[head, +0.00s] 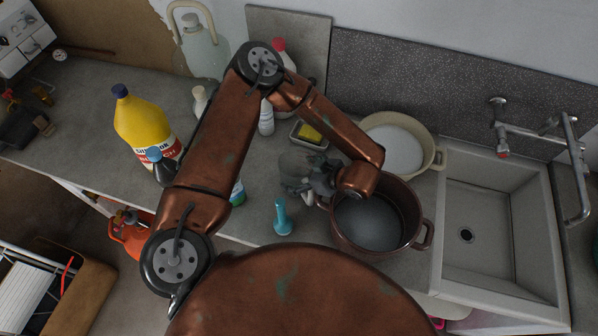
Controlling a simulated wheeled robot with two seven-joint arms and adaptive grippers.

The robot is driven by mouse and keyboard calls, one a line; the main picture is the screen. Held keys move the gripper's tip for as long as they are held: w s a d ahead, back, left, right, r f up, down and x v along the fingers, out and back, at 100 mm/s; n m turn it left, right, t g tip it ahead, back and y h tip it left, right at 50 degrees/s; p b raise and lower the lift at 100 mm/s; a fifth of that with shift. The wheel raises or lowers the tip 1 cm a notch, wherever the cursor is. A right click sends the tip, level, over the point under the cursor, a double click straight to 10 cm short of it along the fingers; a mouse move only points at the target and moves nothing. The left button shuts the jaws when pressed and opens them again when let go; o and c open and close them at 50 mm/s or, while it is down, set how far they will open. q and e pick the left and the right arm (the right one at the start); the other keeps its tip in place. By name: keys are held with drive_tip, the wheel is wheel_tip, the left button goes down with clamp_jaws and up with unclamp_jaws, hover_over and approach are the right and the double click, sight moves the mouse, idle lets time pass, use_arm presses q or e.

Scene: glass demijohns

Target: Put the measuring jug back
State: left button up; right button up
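A clear, greyish see-through vessel (292,164), which looks like the measuring jug, is at the middle of the counter in the head view. My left gripper (300,184) comes to it from the right, beside the brown pot, and overlaps its near side. The fingers are small and dark against the clear wall, so I cannot tell whether they are closed on it. I also cannot tell whether the jug rests on the counter or is held above it. My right gripper is not in view.
A large brown pot (409,193) stands right of the gripper, with a cream basin (431,133) behind it and the sink (500,229) further right. A teal bottle-shaped item (282,218) stands in front. A yellow jug (143,122) and a glass demijohn (203,52) are left.

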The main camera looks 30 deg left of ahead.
use_arm(q)
drive_tip(key=shift+o, duration=0.4)
drive_tip(key=v, duration=0.6)
drive_tip(key=b+v, duration=0.1)
drive_tip(key=v, duration=0.4)
drive_tip(key=shift+r, duration=0.5)
drive_tip(key=shift+s+d+r, duration=0.1)
drive_tip(key=shift+d+r, duration=0.3)
